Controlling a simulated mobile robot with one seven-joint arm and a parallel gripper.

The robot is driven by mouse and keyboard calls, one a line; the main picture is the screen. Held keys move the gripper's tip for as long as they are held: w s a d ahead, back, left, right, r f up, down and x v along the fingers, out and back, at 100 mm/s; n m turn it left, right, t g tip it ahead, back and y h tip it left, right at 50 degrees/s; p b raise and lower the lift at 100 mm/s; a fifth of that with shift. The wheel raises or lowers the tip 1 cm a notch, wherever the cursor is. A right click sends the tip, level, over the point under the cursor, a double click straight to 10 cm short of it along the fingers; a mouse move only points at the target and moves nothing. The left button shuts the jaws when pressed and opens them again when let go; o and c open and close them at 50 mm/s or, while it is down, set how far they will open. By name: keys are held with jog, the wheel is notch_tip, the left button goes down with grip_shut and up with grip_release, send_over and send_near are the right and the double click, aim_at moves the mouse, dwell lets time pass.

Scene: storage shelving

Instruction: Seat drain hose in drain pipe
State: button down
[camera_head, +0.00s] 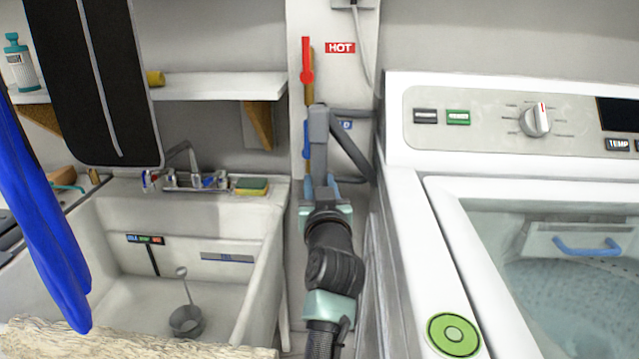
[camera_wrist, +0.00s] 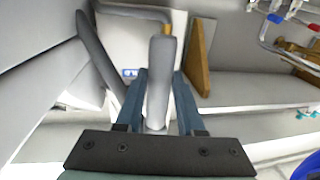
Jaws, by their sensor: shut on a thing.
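My gripper (camera_head: 320,185) is shut on the grey drain hose (camera_head: 319,125), in the narrow gap between sink and washer. In the wrist view, the held hose length (camera_wrist: 159,75) stands between the two blue-grey fingers of my gripper (camera_wrist: 160,105). In the head view the hose bends at the top, and a grey length slants down to the right. A slanting grey length also shows at left in the wrist view (camera_wrist: 97,60). Another thin grey pipe-like piece bends near the wall (camera_wrist: 130,12). I cannot tell for sure which part is the drain pipe; its opening is not visible.
The washer (camera_head: 405,250) borders the gap at right, the sink (camera_head: 265,265) at left. Copper pipes with red (camera_head: 306,62) and blue handles run up the wall. A shelf (camera_head: 200,86) with a wooden bracket (camera_head: 258,123) is at left. A blue cloth (camera_head: 45,210) hangs at far left.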

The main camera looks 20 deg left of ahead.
jog(key=shift+f+b, duration=2.35)
jog(key=shift+f, duration=0.55)
jog(key=shift+f+b, duration=2.3)
jog(key=shift+f, duration=0.4)
jog(key=shift+f, duration=0.15)
jog(key=shift+c, duration=2.2)
grip_release()
jog(key=shift+f, duration=0.1)
